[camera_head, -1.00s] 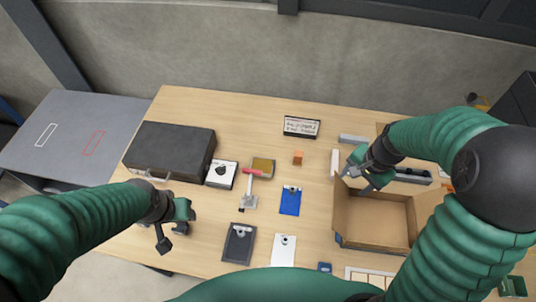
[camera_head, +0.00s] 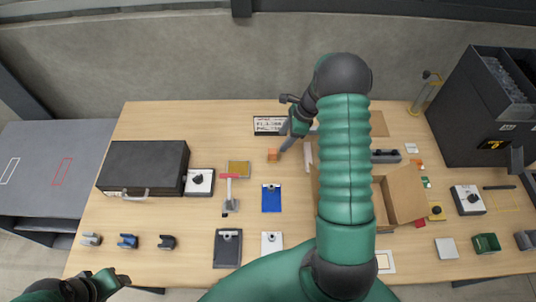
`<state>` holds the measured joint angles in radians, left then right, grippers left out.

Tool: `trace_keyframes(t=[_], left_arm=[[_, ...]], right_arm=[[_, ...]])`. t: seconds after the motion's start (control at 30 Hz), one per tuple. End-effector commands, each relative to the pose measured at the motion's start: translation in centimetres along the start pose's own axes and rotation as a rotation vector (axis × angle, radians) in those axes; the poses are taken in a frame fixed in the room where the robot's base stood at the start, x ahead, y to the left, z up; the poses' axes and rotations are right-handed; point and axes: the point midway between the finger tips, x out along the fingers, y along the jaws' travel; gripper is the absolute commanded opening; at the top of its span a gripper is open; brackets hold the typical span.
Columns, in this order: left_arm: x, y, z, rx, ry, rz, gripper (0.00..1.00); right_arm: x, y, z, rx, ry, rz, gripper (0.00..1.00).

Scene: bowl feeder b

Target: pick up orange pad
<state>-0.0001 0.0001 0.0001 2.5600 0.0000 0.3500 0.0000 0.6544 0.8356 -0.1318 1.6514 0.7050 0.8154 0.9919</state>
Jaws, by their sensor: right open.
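A small orange block (camera_head: 272,155), the likeliest orange pad, lies on the wooden table near the middle, beyond the blue clipboard. My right gripper (camera_head: 285,147) is open just to the right of the block, with a finger pointing down towards it. I cannot tell whether it touches the block; nothing shows held. Another small orange piece (camera_head: 417,163) lies at the right, beyond the cardboard box. My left gripper (camera_head: 108,284) is at the bottom left, away from the block; its jaw state is unclear.
A label stand (camera_head: 268,126) is just behind the block. A black case (camera_head: 144,167) stands left. My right arm partly hides an open cardboard box (camera_head: 404,194).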

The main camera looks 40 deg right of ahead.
Motion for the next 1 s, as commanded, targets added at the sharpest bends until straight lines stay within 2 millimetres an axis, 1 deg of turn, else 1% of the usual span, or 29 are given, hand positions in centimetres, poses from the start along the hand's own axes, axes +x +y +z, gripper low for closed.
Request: trace_keyframes(t=[0.03,0.1,0.2,0.33,0.4,0.53,0.6,0.7,0.87,0.9,1.0], left_arm=[[-0.3,0.0,-0.1,0.000,0.000,0.000,0.52],[-0.5,0.0,-0.1,0.000,0.000,0.000,0.52],[-0.8,0.0,-0.2,0.000,0.000,0.000,0.52],[-0.9,0.0,-0.2,0.000,0.000,0.000,0.52],[-1.3,0.0,-0.3,0.000,0.000,0.000,0.52],[-2.4,0.0,-0.6,0.000,0.000,0.000,0.52],[-2.4,0.0,-0.6,0.000,0.000,0.000,0.52],[-2.5,0.0,-0.6,0.000,0.000,0.000,0.52],[-2.4,0.0,-0.6,0.000,0.000,0.000,0.52],[-2.4,0.0,-0.6,0.000,0.000,0.000,0.52],[-2.4,0.0,-0.6,0.000,0.000,0.000,0.52]], right_arm=[[1.3,0.1,0.1,0.001,0.000,0.005,0.56],[3.1,0.1,0.1,0.000,0.000,0.004,0.56],[5.1,0.0,0.0,-0.002,0.001,0.002,0.56],[6.5,-0.1,0.0,-0.002,0.001,0.000,0.56],[7.2,-0.1,0.0,-0.002,0.000,0.001,0.56],[9.5,-0.6,-0.1,-0.003,0.002,0.002,0.56],[10.7,-0.6,-0.1,-0.003,0.001,0.002,0.56],[11.6,-0.7,-0.2,-0.003,0.001,-0.001,0.56],[11.7,-0.7,-0.2,-0.003,0.001,-0.002,0.56],[11.7,-0.7,-0.2,-0.003,0.001,-0.002,0.55],[11.6,-0.7,-0.2,-0.003,0.001,-0.002,0.42]])
